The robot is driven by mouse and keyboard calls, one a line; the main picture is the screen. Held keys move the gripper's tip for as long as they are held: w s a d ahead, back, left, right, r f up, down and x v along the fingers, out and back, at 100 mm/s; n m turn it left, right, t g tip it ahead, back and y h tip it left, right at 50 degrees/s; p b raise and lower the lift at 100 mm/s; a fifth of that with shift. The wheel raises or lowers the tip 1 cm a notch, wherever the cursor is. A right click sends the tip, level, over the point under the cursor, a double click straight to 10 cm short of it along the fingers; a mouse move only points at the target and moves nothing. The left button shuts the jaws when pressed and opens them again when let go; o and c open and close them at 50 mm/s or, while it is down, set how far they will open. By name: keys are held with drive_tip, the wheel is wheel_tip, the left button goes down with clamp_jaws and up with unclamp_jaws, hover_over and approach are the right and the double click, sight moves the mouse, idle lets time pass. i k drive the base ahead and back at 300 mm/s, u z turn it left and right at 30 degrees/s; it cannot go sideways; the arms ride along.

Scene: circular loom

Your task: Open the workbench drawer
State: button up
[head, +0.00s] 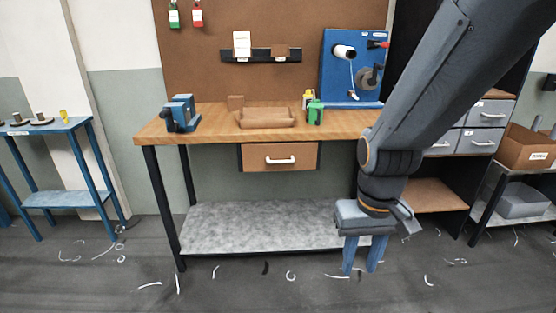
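The workbench (215,131) has a wooden top and dark legs. Its drawer (262,157) hangs under the middle of the top, with a brown front and a white bar handle (281,160). The drawer front looks flush with its dark housing, so it appears closed. My gripper (359,268) points down at the right, lower than the drawer and in front of the bench. Its two blue fingers are apart with nothing visible between them. It does not touch the handle.
A blue vise (181,113), a wooden tray (266,120) and a green bottle (315,113) stand on the bench. A grey lower shelf (250,225) spans below. A blue side table (55,128) stands left. Grey drawers (485,113) are right. Scraps litter the floor.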

sight(297, 155)
drive_tip(key=k, duration=0.65)
drive_tip(key=u, duration=0.5)
drive_tip(key=i, duration=1.6)
drive_tip(key=z, duration=0.5)
